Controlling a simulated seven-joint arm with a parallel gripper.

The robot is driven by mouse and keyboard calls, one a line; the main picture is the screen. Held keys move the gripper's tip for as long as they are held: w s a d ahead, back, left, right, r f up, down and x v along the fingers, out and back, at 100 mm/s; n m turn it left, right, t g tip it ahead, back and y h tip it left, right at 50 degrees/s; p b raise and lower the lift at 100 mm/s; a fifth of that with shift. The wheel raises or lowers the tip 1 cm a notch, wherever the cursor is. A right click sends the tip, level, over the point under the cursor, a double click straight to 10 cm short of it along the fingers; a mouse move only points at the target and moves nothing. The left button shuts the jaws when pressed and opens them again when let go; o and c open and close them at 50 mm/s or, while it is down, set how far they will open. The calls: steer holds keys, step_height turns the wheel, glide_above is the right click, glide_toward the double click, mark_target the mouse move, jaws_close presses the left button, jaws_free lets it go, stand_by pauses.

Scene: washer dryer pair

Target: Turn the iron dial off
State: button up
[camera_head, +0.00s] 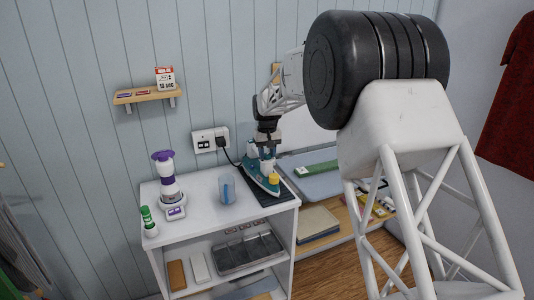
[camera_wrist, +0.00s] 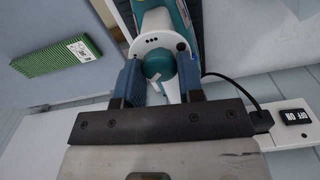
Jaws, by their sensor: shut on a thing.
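The iron (camera_head: 258,179) is teal and white with a yellow part at its near end. It stands on a dark pad on the white shelf unit. My gripper (camera_head: 266,160) is over the iron from above. In the wrist view, the round teal dial (camera_wrist: 158,66) with a pale pointer mark sits on the iron's white face (camera_wrist: 146,42). The blue fingers of my gripper (camera_wrist: 160,75) are on either side of the dial, shut on it. The finger contact is partly hidden, and the dial's setting cannot be read.
A wall socket (camera_head: 210,140) with a black cord (camera_head: 228,155) is behind the iron. A clear blue cup (camera_head: 227,189) stands close to its left. A purple-white blender (camera_head: 168,178) and green-capped bottle (camera_head: 148,220) are further left.

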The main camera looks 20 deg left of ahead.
mark_target(267, 154)
steer(key=n, duration=0.5)
steer(key=shift+n, duration=0.4)
steer(key=n, duration=0.4)
steer(key=shift+n, duration=0.3)
steer(key=o, duration=0.9)
steer(key=shift+o, duration=0.2)
steer(key=shift+r, duration=0.1)
steer(key=shift+r, duration=3.85)
